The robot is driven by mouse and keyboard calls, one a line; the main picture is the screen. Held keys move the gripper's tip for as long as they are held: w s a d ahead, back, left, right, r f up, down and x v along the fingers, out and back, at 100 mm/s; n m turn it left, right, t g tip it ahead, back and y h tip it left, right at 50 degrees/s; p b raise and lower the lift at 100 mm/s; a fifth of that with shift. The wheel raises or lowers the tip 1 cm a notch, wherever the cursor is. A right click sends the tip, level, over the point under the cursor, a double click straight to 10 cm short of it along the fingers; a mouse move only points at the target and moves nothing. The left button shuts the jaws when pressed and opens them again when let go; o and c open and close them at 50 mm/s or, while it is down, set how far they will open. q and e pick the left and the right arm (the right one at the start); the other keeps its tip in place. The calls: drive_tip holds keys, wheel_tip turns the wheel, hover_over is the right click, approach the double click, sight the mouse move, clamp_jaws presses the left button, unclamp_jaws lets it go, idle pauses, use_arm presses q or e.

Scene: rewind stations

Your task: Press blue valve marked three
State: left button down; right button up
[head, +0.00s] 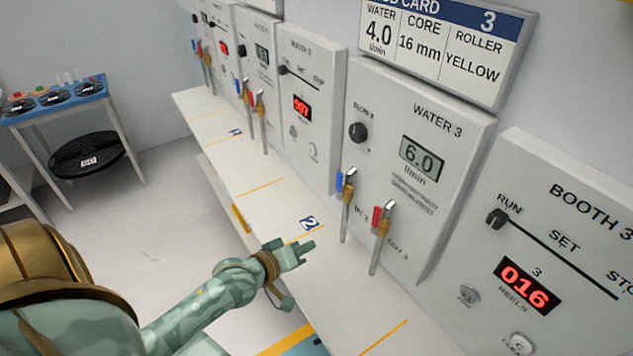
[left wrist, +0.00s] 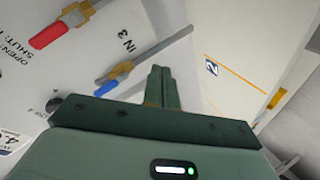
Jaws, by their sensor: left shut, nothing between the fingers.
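The blue valve (head: 339,182) sits on a brass fitting low on the WATER 3 panel (head: 378,104), left of the red valve (head: 376,217). In the left wrist view the blue handle (left wrist: 106,88) is beside the printed "IN 3", and the red handle (left wrist: 48,34) is farther up and left. My left gripper (head: 305,246) is shut and empty over the ledge, left of and below the blue valve in the head view, apart from it. Its closed fingers (left wrist: 161,82) show in the left wrist view, right of the blue handle. My right gripper is not in view.
A white ledge (head: 262,207) runs under the panels. The BOOTH 3 panel (head: 560,225) stands at right, the BOOTH 2 panel (head: 308,100) at left. A job card (head: 440,45) hangs above. A blue table (head: 60,105) with reels is at far left. Grey floor lies between.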

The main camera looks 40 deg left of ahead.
sight(339, 186)
use_arm(q)
drive_tip(key=w+a+r+n+t+y, duration=0.1)
drive_tip(key=w+a+r+n+t, duration=0.3)
drive_tip(key=r+n, duration=0.5)
drive_tip(key=a+r, duration=0.1)
drive_tip(key=a, duration=0.1)
drive_tip(key=shift+a, duration=0.4)
drive_tip(key=shift+w, duration=0.1)
drive_tip(key=w+d, duration=0.4)
drive_tip(key=w, duration=0.4)
drive_tip(key=shift+w, duration=0.25)
drive_tip(key=shift+s+d+m+t, duration=0.15)
drive_tip(key=shift+d+m+t, duration=0.2)
drive_tip(key=shift+m, duration=0.25)
